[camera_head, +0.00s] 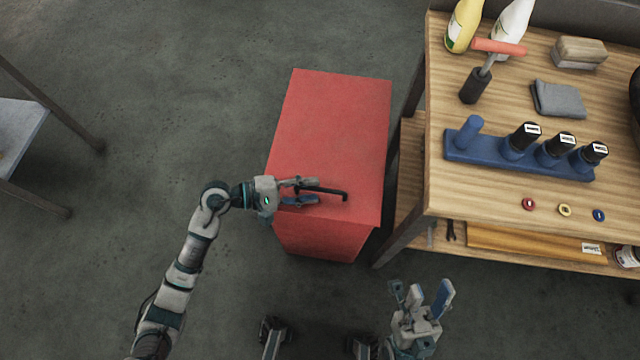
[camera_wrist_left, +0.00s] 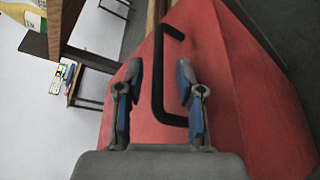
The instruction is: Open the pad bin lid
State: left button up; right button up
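The red pad bin (camera_head: 318,240) stands on the floor left of the workbench, its red lid (camera_head: 335,125) lying closed on top. A black bar handle (camera_head: 335,193) sits near the lid's front edge. My left gripper (camera_head: 301,192) is open at the handle. In the left wrist view, the fingers of my left gripper (camera_wrist_left: 158,92) stand apart on either side of the handle's long bar (camera_wrist_left: 157,75). A gap shows between the bar and each finger. My right gripper (camera_head: 422,295) is open and empty, low in the head view, right of the bin.
The wooden workbench (camera_head: 480,205) stands close to the bin's right side. Bare floor lies left of the bin.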

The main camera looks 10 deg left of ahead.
pick_arm(q)
jog(key=shift+x, duration=1.45)
jog(key=shift+a, duration=0.1)
grip_shut()
